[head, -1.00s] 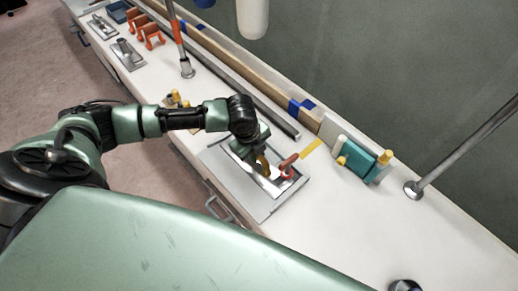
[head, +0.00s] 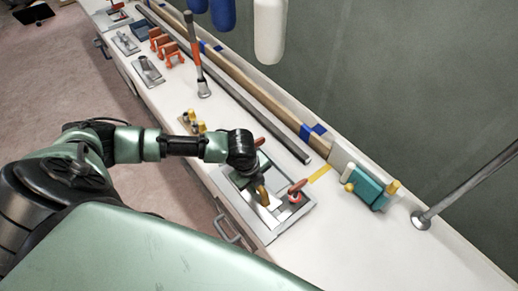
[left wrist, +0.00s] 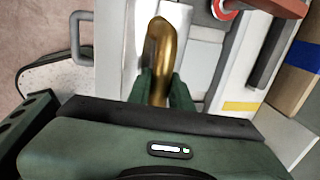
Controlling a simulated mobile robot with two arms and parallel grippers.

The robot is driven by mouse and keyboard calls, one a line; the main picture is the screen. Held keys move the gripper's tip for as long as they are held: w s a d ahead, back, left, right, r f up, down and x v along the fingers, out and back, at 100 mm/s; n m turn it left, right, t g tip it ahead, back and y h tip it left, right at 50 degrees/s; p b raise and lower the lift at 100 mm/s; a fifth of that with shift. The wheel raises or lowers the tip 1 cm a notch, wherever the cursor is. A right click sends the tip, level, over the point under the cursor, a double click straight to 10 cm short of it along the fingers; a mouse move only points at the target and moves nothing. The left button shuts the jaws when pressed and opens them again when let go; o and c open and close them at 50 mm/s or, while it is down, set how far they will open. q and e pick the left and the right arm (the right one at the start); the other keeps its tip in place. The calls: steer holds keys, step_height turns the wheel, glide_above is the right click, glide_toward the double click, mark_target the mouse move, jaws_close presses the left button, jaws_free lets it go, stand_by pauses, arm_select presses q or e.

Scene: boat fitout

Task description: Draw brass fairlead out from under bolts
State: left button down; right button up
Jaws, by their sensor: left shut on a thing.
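The brass fairlead (left wrist: 158,55) is a smooth, curved gold piece between the fingers of my left gripper (left wrist: 160,88) in the left wrist view. The gripper is shut on it. In the head view, the fairlead (head: 263,195) shows below my left gripper (head: 258,184), over a grey framed plate (head: 270,238) on the white worktop. I cannot make out the bolts, or whether the fairlead touches the plate. My right gripper is not in view.
A red-handled clamp (head: 297,187) stands on the plate, right of the fairlead. A teal block with yellow caps (head: 369,186) stands farther right. A steel post (head: 425,217) rises at the right. The worktop's right part is largely clear.

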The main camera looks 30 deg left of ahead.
arm_select(q)
steer(key=shift+s+a+r+p, duration=0.1)
steer(key=shift+s+a+p, duration=0.1)
steer(key=shift+s+p, duration=0.3)
steer(key=shift+s+a+p, duration=0.2)
steer(key=shift+s+p, duration=0.05)
steer(key=shift+s, duration=0.4)
steer(key=c, duration=1.2)
jaws_free()
steer(key=shift+s, duration=0.1)
steer(key=r, duration=0.2)
steer(key=s+r, duration=0.1)
steer(key=r, duration=0.4)
steer(key=shift+s+a+r+b, duration=0.2)
steer(key=shift+a+r+b, duration=0.05)
steer(key=shift+r+b, duration=0.05)
steer(key=shift+s+f, duration=0.1)
